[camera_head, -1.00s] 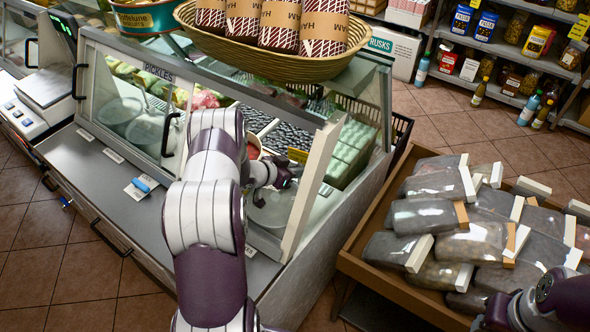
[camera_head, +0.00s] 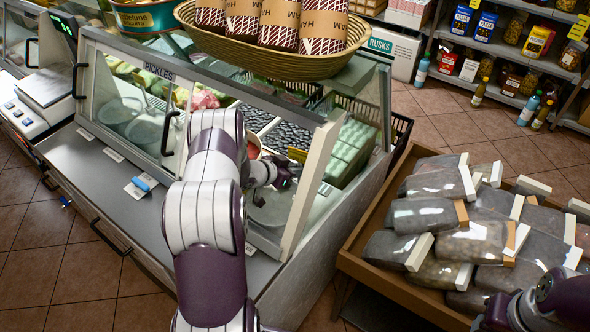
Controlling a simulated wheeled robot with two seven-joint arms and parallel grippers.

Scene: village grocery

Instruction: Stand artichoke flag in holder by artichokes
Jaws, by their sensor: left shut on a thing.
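My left gripper (camera_head: 281,180) is inside the open right end of the glass deli case (camera_head: 310,190). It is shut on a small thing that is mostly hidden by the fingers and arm. A small yellow card (camera_head: 298,155) shows just above and behind the gripper; I cannot tell whether it is held or stands in the case, nor read it. I cannot make out the flag holder or pick out the artichokes for certain. My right gripper (camera_head: 500,312) is at the bottom right by the bread crate, cut off by the edge, its fingers unclear.
A wicker basket (camera_head: 275,62) of wrapped hams stands on the case top. A wooden crate (camera_head: 385,283) of bagged loaves stands to the right. A scale (camera_head: 45,85) is at far left.

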